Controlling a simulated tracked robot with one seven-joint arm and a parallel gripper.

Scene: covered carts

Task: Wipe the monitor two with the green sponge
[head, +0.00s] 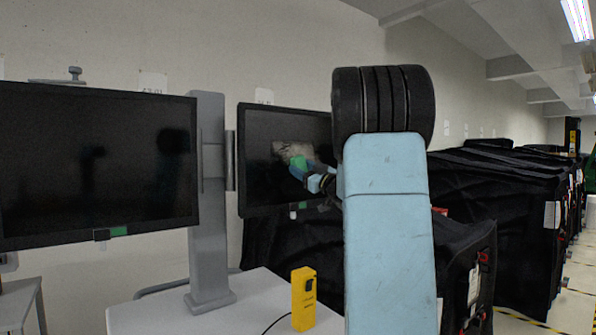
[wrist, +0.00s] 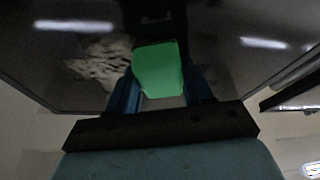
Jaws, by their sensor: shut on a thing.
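My gripper (head: 306,172) is shut on the green sponge (head: 299,162), in front of the right-hand monitor (head: 258,150). In the wrist view the sponge (wrist: 160,68) sits between my two blue fingers, over the dark screen (wrist: 45,50). A whitish smudge (head: 291,149) is on this screen, just above the sponge in the head view. In the wrist view the smudge (wrist: 100,62) lies left of the sponge and partly behind it. Whether the sponge touches the glass I cannot tell. The screens show no number that I can read.
Another dark monitor (head: 80,160) stands at the left, on a grey post (head: 208,200) between the screens. A yellow device (head: 303,299) stands on the white table (head: 250,290). Black covered carts (head: 500,220) line the right. My arm hides part of the right-hand monitor.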

